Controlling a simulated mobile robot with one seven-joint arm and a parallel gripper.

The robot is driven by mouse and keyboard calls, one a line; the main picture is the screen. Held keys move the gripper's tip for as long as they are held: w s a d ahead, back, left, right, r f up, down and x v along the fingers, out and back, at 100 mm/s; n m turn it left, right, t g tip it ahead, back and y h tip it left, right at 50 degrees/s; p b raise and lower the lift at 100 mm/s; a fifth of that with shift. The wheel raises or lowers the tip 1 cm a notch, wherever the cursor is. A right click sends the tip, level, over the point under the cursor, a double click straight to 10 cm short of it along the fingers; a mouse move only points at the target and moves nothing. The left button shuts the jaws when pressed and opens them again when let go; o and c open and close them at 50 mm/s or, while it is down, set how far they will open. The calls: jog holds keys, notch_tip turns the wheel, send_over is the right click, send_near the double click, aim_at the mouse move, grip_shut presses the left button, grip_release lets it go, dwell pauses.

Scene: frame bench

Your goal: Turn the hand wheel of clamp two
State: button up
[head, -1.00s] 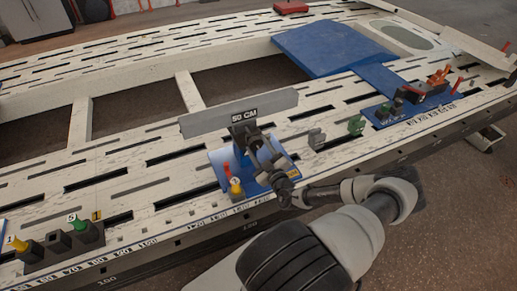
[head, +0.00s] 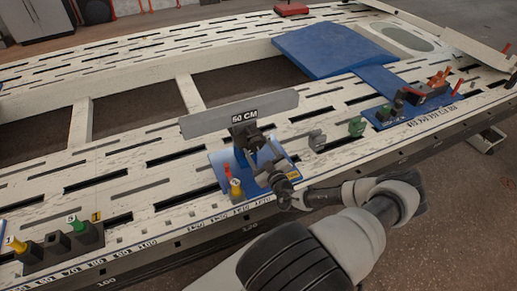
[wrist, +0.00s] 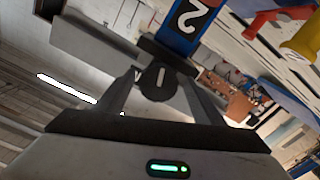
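Clamp two is a dark clamp (head: 246,137) on a blue plate (head: 217,167) at the bench's near edge, behind it a long grey board (head: 205,121) marked "50 CM". In the wrist view its dark round hand wheel (wrist: 157,84), with a pale stripe, faces my gripper. In the head view my gripper (head: 268,168) is just in front of the clamp, largely covering the wheel.
Red and yellow knobs (head: 236,189) stand close left of my gripper. A dark block with yellow and green knobs (head: 60,245) is at lower left. The slotted bench top (head: 110,180) between is clear.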

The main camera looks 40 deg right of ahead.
jog(key=shift+s, duration=0.1)
jog(key=shift+s, duration=0.35)
jog(key=p+v, duration=0.2)
jog(key=v, duration=1.4)
jog(key=shift+s+a, duration=0.25)
